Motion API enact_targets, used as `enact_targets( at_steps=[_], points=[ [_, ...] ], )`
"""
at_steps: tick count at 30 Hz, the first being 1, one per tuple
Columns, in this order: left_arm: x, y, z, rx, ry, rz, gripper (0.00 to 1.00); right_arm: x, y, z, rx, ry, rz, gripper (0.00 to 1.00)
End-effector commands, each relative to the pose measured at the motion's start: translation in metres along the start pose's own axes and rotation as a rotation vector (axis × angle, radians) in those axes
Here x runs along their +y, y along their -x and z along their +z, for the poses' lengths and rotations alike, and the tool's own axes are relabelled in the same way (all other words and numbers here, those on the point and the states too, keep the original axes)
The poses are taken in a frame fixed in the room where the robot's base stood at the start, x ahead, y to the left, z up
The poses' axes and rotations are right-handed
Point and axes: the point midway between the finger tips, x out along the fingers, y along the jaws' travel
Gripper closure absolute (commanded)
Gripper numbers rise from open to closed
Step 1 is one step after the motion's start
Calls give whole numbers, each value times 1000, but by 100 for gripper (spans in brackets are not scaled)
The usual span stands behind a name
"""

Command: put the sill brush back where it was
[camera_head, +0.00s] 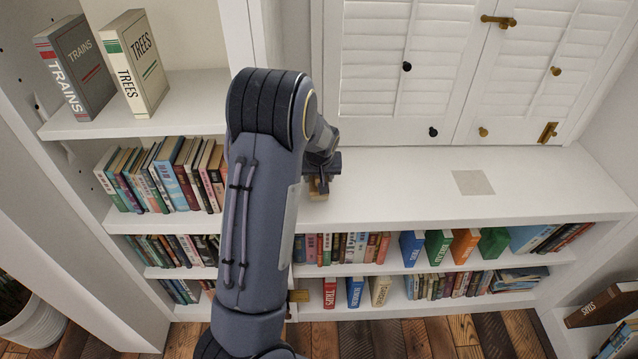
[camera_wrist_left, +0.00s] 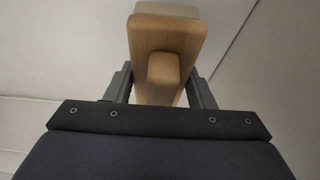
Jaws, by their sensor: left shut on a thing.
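My left gripper (camera_head: 320,184) is at the left part of the white sill (camera_head: 400,187), mostly hidden behind my own arm in the head view. It is shut on the sill brush (camera_head: 318,194), of which only a small tan piece shows there. In the left wrist view the brush (camera_wrist_left: 165,45) is a pale wooden block with a narrower wooden handle, held between the two dark fingers of my left gripper (camera_wrist_left: 158,88). I cannot tell whether the brush touches the sill. My right gripper is out of view.
A beige-grey square patch (camera_head: 473,182) lies on the sill, right of the brush; the sill around it is bare. White louvered shutters (camera_head: 405,70) with knobs and brass latches stand behind. Shelves of books (camera_head: 450,284) run below, with more books (camera_head: 165,176) at left.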

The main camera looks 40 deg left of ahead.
Motion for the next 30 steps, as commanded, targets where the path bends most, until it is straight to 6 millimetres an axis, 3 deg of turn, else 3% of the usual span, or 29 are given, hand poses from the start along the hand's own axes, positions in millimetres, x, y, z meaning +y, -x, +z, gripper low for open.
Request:
enact_targets(
  at_steps=[4, 15, 16, 21, 30],
  points=[
    [0, -22, 11, -5, -1, -2, 72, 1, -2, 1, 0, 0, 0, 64],
    [1, -27, 13, -2, 0, 0, 72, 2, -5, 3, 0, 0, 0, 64],
    [1, -27, 13, -3, 0, 0, 50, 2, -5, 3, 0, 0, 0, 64],
    [1, -26, 13, -3, 0, 0, 29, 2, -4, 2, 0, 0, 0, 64],
    [1, -23, 11, -3, 0, 0, 29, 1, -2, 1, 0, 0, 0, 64]
  ],
)
